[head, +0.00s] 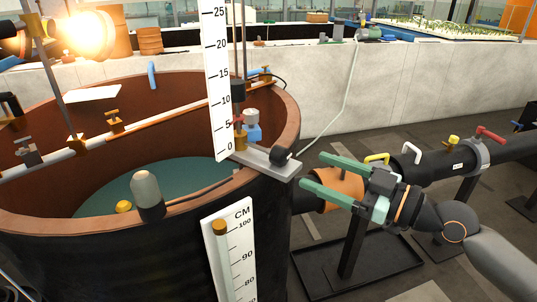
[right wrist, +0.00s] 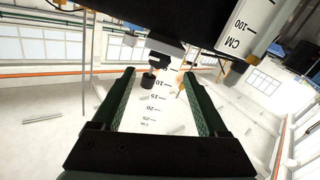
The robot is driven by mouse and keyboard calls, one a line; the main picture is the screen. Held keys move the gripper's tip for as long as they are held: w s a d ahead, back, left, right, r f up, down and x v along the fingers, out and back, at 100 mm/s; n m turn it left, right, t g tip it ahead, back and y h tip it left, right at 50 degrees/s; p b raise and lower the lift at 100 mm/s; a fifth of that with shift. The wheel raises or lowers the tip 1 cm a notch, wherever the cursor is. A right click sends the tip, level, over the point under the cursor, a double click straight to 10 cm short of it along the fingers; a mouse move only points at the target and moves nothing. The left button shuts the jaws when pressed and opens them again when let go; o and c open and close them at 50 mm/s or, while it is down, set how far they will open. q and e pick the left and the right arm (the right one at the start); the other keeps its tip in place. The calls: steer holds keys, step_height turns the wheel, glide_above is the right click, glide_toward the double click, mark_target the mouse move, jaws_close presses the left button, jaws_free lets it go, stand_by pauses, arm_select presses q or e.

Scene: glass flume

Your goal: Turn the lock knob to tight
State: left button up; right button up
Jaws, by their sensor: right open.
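A black knob (head: 281,155), which appears to be the lock knob, sits at the outer end of a grey bracket (head: 265,158) on the tank rim. Its tight or loose setting cannot be read. My right gripper (head: 312,169) is open, just right of the bracket's end, with its green fingers pointing at it and apart from it. In the right wrist view the gripper (right wrist: 158,74) is open and empty. The bracket (right wrist: 166,48) shows upside down beyond the fingers, with dark parts below it. I cannot tell which is the knob there. My left gripper is not in view.
A white scale (head: 216,80) stands upright by the bracket, and a CM scale (head: 230,255) is on the round tank's (head: 130,260) outer wall. A dark pipe (head: 510,146) with a red-handled valve (head: 491,134) runs beyond my right arm. A pale cable hangs behind.

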mark_target(268, 151)
steer(key=p+x, duration=0.4)
steer(key=x, duration=0.7)
steer(key=shift+w+a+r, duration=0.15)
steer(key=shift+w+a, duration=0.05)
steer(key=shift+a, duration=0.05)
steer(key=shift+w+a, duration=0.3)
steer(key=shift+a, duration=0.05)
jaws_close()
